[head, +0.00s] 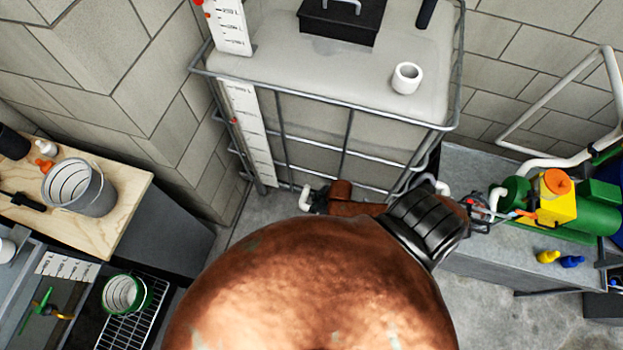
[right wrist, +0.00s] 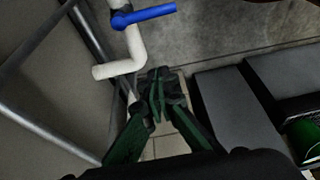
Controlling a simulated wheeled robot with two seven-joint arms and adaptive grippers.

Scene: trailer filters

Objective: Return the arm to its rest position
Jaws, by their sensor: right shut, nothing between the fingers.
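My right arm fills the lower middle of the head view, with a copper-coloured link and a black ringed joint. Its gripper (head: 318,200) shows small and dark at the foot of the caged tank (head: 425,70), beside a white pipe (head: 305,197). In the right wrist view the gripper (right wrist: 158,88) has green fingers with dark tips brought together and nothing between them. The white pipe (right wrist: 118,69), with a blue handle (right wrist: 143,16), is just beyond and left of the tips. I cannot tell whether they touch. My left gripper is not in view.
A wooden bench (head: 108,222) with a grey bucket (head: 87,190) is at left. A green-rimmed bucket (head: 124,292) stands below it. A yellow and green pump (head: 557,200) sits on the grey counter (head: 470,165) at right. A white cup (head: 407,78) is on the tank.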

